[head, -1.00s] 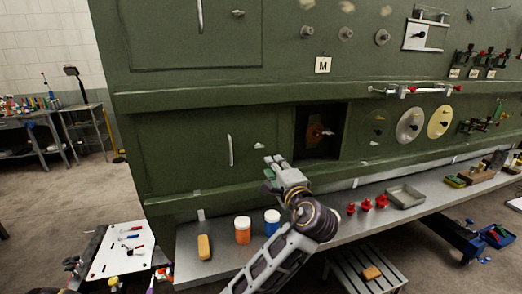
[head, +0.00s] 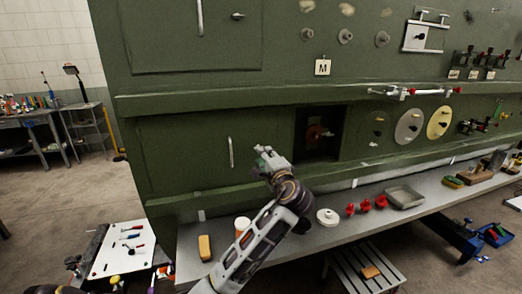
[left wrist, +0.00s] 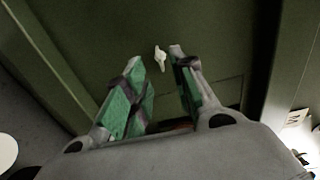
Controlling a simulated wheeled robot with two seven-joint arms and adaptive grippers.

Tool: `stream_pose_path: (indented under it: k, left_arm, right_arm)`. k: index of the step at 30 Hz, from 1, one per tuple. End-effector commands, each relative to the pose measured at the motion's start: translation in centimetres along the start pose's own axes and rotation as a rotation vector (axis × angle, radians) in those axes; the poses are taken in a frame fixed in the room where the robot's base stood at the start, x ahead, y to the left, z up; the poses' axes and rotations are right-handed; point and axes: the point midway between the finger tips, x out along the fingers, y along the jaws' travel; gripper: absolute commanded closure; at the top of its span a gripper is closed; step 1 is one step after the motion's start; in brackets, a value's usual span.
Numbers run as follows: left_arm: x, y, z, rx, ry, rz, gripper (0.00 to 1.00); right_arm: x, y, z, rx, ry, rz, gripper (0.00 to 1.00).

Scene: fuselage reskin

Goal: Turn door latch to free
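The lower green door (head: 185,155) has a vertical bar handle (head: 231,152) and a small pale latch to its right. In the left wrist view the latch (left wrist: 160,58) stands just ahead of my fingertips, in the gap between them and apart from both. In the head view my left gripper (head: 264,152) is in front of the latch and mostly hides it. The gripper is open, with green finger pads, and holds nothing. The upper door also carries a small latch (head: 238,16).
A dark square opening (head: 320,133) lies right of the door. Below, a grey bench (head: 335,240) holds an orange block (head: 205,247), a white disc (head: 327,217), red knobbed parts (head: 366,205) and a grey tray (head: 404,196). A ledge runs above the door.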

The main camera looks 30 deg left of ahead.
Motion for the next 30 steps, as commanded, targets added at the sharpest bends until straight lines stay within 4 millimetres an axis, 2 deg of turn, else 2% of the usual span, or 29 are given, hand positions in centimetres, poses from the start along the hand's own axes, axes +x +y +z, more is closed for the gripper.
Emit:
stream_pose_path:
  k: [6,12,25,30]
  left_arm:
    - [2.8,-0.1,0.0,0.001,-0.001,0.000,0.74]
    - [4.5,-0.1,0.0,0.002,0.000,-0.001,0.74]
    - [5.0,0.0,0.0,0.000,0.001,0.001,0.74]
    - [5.0,0.0,0.0,0.001,0.001,0.001,0.96]
  right_arm:
    - [-0.7,0.0,-0.1,0.000,0.000,0.000,0.60]
    - [-1.0,0.0,-0.1,0.000,0.000,0.000,0.60]
    - [-1.0,0.0,-0.1,0.000,0.000,0.000,0.60]
    - [-1.0,0.0,-0.1,0.000,0.000,0.000,0.60]
